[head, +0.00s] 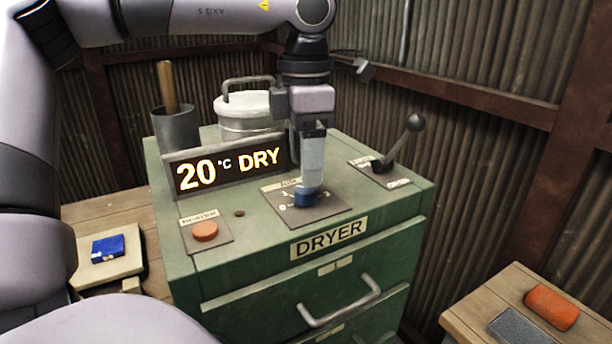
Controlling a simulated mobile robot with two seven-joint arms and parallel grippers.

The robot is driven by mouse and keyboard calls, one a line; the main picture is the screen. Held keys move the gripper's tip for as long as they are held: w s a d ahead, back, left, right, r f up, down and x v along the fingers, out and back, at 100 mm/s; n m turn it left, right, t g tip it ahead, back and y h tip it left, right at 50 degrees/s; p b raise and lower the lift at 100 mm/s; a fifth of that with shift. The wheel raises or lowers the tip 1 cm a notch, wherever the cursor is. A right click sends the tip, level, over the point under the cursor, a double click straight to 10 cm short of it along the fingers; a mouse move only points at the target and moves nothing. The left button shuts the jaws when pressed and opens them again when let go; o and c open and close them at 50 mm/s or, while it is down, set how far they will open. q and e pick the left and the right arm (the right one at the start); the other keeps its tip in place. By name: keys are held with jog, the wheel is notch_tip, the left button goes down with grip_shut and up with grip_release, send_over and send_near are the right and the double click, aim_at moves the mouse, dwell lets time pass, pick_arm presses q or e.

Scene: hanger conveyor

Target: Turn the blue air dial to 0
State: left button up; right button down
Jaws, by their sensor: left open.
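The blue air dial (304,197) sits on a dark plate (330,208) on top of the green dryer (245,250). Marks including 0, 1 and 3 show around it; I cannot tell which mark it points to. My left gripper (311,180) points straight down over the dial, its fingertips at or just above the dial's top. It is open, but the fingers overlap in this view, so I cannot tell whether they touch the dial. My right gripper is not in view.
A display reading "20 °C DRY" (228,168) stands left of the dial. An orange button (205,231) is at the front left, a black-knobbed lever (400,142) at the right. A lidded pot (245,108) and a grey cup (176,130) with a wooden handle stand behind.

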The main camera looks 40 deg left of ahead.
aim_at(306, 194)
pick_arm(q)
jog(key=shift+f, duration=2)
jog(key=c, duration=1)
jog(key=shift+c, duration=0.2)
